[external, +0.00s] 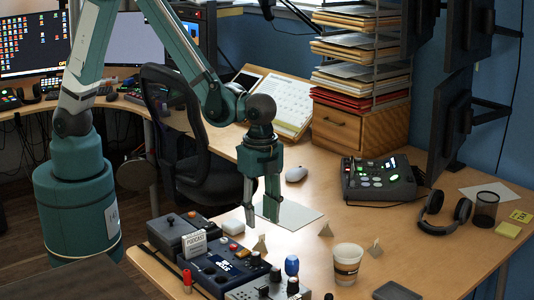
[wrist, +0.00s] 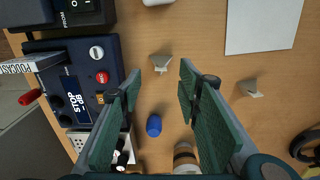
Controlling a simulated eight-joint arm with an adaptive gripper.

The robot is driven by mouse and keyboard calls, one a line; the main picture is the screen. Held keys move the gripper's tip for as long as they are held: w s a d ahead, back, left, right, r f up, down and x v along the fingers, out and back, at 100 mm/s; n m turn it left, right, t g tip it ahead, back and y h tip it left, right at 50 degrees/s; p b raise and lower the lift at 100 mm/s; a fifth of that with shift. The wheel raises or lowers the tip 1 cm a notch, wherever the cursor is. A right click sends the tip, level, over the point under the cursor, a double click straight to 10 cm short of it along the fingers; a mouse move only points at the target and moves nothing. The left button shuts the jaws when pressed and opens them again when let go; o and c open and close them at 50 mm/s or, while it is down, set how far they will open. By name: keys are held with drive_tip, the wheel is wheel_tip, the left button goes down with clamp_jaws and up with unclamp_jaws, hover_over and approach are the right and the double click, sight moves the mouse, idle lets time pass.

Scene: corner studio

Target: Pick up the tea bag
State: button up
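Several small beige, pyramid-like pieces that look like tea bags stand on the wooden desk. I cannot tell which one the task means. The left piece (external: 260,244) is just below my gripper (external: 261,219) in the external view. What looks like the same piece (wrist: 160,62) shows ahead, between the finger lines in the wrist view. A second piece (external: 326,230) stands to the right, and a third (external: 375,248) stands beyond the cup. My gripper (wrist: 160,105) is open, points down above the desk, and has nothing between its fingers.
A paper cup (external: 347,262) and an upright blue object (external: 292,265) stand near the left piece. Dark control consoles (external: 217,270) line the left desk edge. A white sheet (external: 290,215) lies behind. Headphones (external: 445,215) and a mesh cup (external: 485,208) are at the right.

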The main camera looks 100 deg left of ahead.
sight(261, 238)
drive_tip(key=shift+f, duration=1.25)
drive_tip(key=shift+f+b, duration=0.1)
drive_tip(key=shift+b, duration=0.2)
drive_tip(key=shift+w+f+b, duration=0.1)
drive_tip(key=shift+f+b, duration=0.65)
drive_tip(key=shift+f, duration=1.75)
drive_tip(key=shift+c, duration=0.2)
drive_tip(key=c, duration=0.5)
